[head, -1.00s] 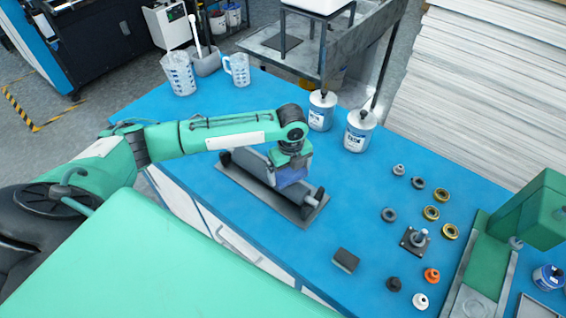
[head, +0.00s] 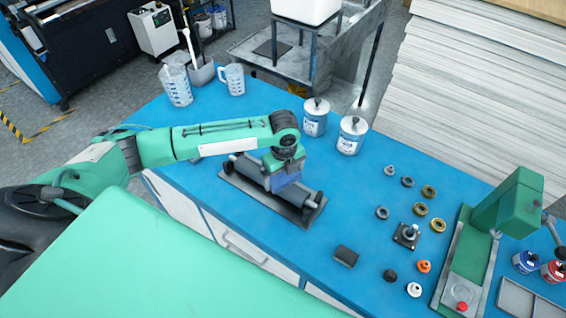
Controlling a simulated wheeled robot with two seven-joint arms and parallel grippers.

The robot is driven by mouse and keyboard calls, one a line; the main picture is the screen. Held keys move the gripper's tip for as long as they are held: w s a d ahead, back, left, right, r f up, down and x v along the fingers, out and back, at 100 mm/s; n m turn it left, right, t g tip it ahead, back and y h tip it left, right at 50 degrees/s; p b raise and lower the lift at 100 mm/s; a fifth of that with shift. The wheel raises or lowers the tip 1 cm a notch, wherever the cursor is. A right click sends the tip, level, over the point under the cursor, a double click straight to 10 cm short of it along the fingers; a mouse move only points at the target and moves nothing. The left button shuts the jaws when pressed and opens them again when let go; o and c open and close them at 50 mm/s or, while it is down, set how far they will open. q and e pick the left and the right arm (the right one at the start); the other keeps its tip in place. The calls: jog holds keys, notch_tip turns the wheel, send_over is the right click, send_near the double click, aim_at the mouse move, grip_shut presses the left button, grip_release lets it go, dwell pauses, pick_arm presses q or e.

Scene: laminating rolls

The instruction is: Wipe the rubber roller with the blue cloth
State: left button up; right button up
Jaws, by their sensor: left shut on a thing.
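The rubber roller (head: 247,171) is a dark cylinder lying in a grey stand (head: 236,188) on the blue bench. The blue cloth (head: 287,180) is bunched under my left gripper (head: 284,168), at the right part of the roller. My left gripper is shut on the cloth and points down over the roller. The cloth appears to touch the roller, but the gripper hides the exact contact. My right gripper is not in view.
Two white tins (head: 352,135) stand behind the roller. Small rings and knobs (head: 421,209) lie to the right, with a dark block (head: 346,256) in front. A green press (head: 492,230) stands at the right. Two measuring jugs (head: 176,85) stand at the back left.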

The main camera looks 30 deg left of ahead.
pick_arm(q)
jog(key=shift+r+p, duration=0.95)
jog(key=shift+r, duration=0.25)
jog(key=shift+f, duration=0.1)
